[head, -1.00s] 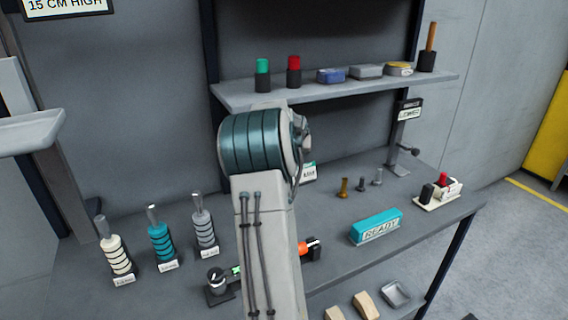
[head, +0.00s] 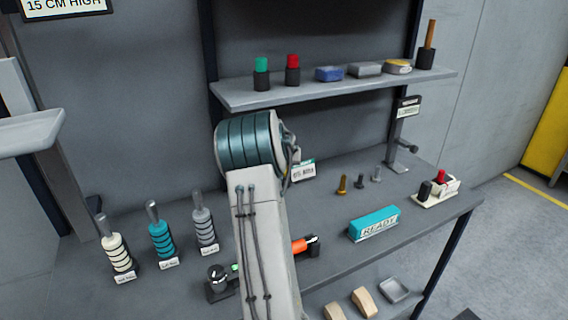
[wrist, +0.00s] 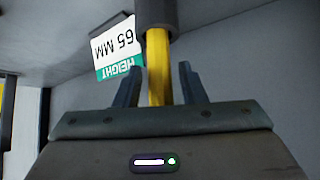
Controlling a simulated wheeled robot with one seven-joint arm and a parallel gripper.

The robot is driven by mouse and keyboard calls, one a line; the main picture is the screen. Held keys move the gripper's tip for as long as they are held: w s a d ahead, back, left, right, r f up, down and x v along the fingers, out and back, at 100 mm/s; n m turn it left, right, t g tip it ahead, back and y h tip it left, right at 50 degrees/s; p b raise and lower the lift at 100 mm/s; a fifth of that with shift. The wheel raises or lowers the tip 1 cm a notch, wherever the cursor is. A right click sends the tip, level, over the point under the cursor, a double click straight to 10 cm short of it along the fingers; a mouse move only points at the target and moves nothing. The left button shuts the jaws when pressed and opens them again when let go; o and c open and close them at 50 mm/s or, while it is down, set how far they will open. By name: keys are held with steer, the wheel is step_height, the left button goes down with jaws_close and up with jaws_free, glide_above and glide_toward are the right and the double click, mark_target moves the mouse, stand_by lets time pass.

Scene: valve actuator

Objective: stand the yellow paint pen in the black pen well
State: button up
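In the wrist view the yellow paint pen (wrist: 158,75) runs between the two fingers of my gripper (wrist: 160,80). The fingers stand apart on either side of it, with a narrow gap visible at each side. I cannot tell whether this is part of the pen or the black pen well. In the head view my arm hides the gripper and the pen. No black pen well can be identified for certain there.
A white label (wrist: 112,40) reads 65 MM, upside down, beside the pen. The shelf (head: 300,92) above holds several small items, including a dark cup (head: 426,58). The bench (head: 330,205) bears several ringed handles at left, bolts, a teal READY block (head: 373,222) and a white caddy (head: 437,194).

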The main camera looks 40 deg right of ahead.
steer(key=shift+r, duration=0.1)
steer(key=v, duration=1.2)
steer(key=s+a+n+y, duration=0.3)
steer(key=a, duration=1.1)
steer(key=s+a+n+y, duration=0.2)
steer(key=s+a+y, duration=0.15)
steer(key=a, duration=1.15)
steer(key=s+a+f+n+g, duration=0.2)
steer(key=s+a+n, duration=0.2)
steer(key=s+a, duration=0.9)
steer(key=s, duration=0.3)
steer(key=shift+f+n+g+b, duration=0.3)
steer(key=shift+f+g, duration=0.05)
steer(key=shift+g, duration=0.05)
steer(key=shift+s, duration=0.1)
